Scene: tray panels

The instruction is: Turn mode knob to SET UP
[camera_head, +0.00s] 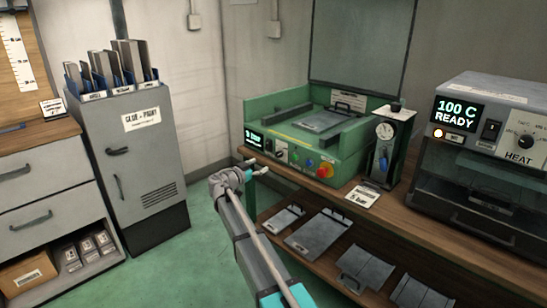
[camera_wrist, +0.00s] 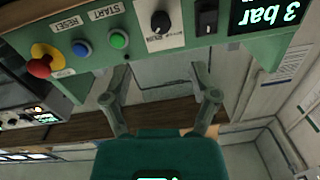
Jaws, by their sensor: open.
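The mode knob (camera_wrist: 160,22) is a round black dial on a pale plate at the top of the wrist view, which shows the panel upside down. In the head view the knob (camera_head: 281,154) is small, on the front of the green machine (camera_head: 335,163). The lettering around it and its exact setting are too small to read. My gripper (camera_wrist: 160,97) is open and empty, its two fingers apart and pointing at the panel front. The knob lies beyond the fingertips, roughly centred between them, not touched. In the head view my gripper (camera_head: 256,171) is just in front of the panel.
Beside the knob are a black rocker switch (camera_wrist: 206,17), a green START button (camera_wrist: 118,39), a blue RESET button (camera_wrist: 82,48) and a red emergency stop (camera_wrist: 40,67). The display (camera_wrist: 268,15) reads 3 bar. A gauge stand (camera_head: 385,145) and heater (camera_head: 490,150) stand right.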

